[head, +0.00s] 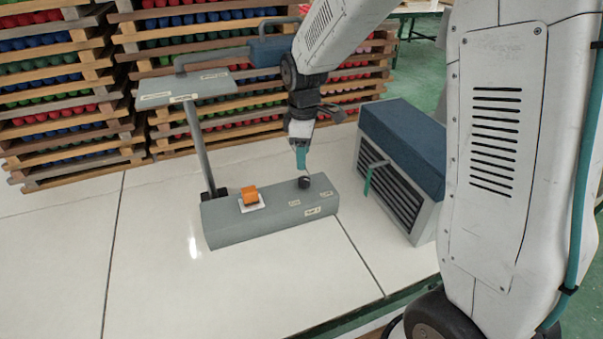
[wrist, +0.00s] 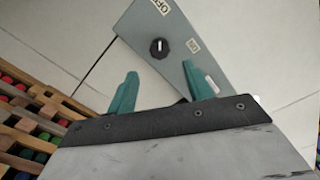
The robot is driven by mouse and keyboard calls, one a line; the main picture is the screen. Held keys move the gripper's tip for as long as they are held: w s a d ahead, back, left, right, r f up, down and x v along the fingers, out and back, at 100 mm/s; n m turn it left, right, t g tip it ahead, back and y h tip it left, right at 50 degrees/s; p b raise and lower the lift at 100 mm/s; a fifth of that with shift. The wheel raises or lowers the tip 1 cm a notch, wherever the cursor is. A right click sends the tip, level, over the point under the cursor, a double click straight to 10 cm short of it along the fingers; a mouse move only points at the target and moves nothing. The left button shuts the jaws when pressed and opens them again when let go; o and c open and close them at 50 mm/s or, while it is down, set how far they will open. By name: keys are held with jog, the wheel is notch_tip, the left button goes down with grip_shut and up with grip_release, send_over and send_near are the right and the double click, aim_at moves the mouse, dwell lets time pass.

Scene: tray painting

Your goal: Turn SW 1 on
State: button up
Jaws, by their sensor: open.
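A black rotary knob (head: 304,183) stands on the right part of a long grey switch box (head: 228,226) on the white table. The label below it in the head view seems to read SW 1. In the wrist view the knob (wrist: 159,47) has a white mark pointing up toward the OFF label (wrist: 161,6); the ON label (wrist: 193,46) is to its right. My gripper (head: 302,162) is just above the knob, open and empty. In the wrist view its teal fingers (wrist: 160,69) are spread, with the knob ahead between their lines, apparently untouched.
An orange rocker switch (head: 250,196) sits on the box's left part. A grey post with a labelled panel (head: 187,88) rises behind it. A blue-topped vented unit (head: 405,140) with a teal handle stands close at right. The table's front left is clear.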

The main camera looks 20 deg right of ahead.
aim_at(304, 179)
notch_tip(304, 179, down, 8)
jog(key=shift+d+r, duration=0.15)
dwell(0.3)
jog(key=c, duration=1)
